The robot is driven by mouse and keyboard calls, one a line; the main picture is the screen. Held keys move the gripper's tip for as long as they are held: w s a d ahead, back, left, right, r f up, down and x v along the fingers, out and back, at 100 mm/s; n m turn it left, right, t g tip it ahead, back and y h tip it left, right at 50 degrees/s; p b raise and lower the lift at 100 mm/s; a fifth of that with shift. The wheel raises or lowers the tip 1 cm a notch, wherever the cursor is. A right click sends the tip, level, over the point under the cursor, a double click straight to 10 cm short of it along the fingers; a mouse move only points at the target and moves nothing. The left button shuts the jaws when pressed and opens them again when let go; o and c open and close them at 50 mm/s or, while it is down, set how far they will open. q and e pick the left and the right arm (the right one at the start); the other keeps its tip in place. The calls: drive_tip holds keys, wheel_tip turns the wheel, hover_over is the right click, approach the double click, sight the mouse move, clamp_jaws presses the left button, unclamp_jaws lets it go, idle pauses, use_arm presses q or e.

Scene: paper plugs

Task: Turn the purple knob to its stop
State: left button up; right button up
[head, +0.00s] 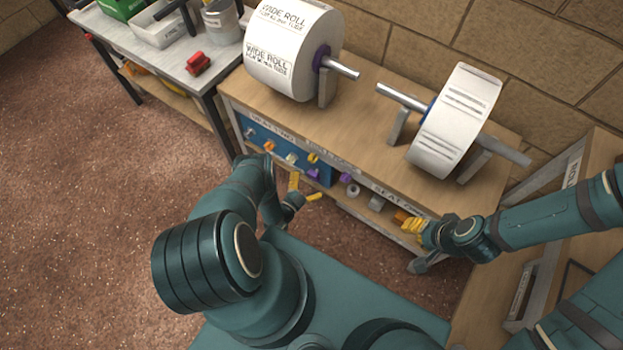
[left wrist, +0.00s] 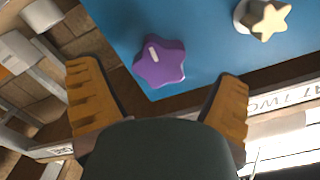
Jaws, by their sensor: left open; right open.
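The purple knob (left wrist: 160,64) is star-shaped with a short white mark. It sits near the corner of a blue panel (left wrist: 120,30) in the left wrist view. In the head view the purple knob (head: 314,174) is at the panel's lower right. My left gripper (head: 305,188) is open in front of it. In the left wrist view the fingers of my left gripper (left wrist: 158,72) stand wide on either side of the knob, with gaps to it; whether their tips reach its depth I cannot tell. My right gripper (head: 412,224) is open and empty by the shelf's right part.
A tan star knob (left wrist: 266,20) is close by on the panel. Other knobs, orange (head: 269,146) and yellow (head: 313,158), share the panel. Two big paper rolls (head: 292,50) (head: 455,120) stand above on the bench.

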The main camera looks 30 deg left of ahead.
use_arm(q)
drive_tip(key=shift+w+d+b, duration=0.1)
drive_tip(key=shift+w+b, duration=0.3)
drive_tip(key=shift+w, duration=0.95)
drive_tip(key=shift+c, duration=0.2)
drive_tip(key=c, duration=1.1)
drive_tip(key=shift+c, duration=0.2)
drive_tip(key=o, duration=1.2)
drive_tip(key=shift+s, duration=0.1)
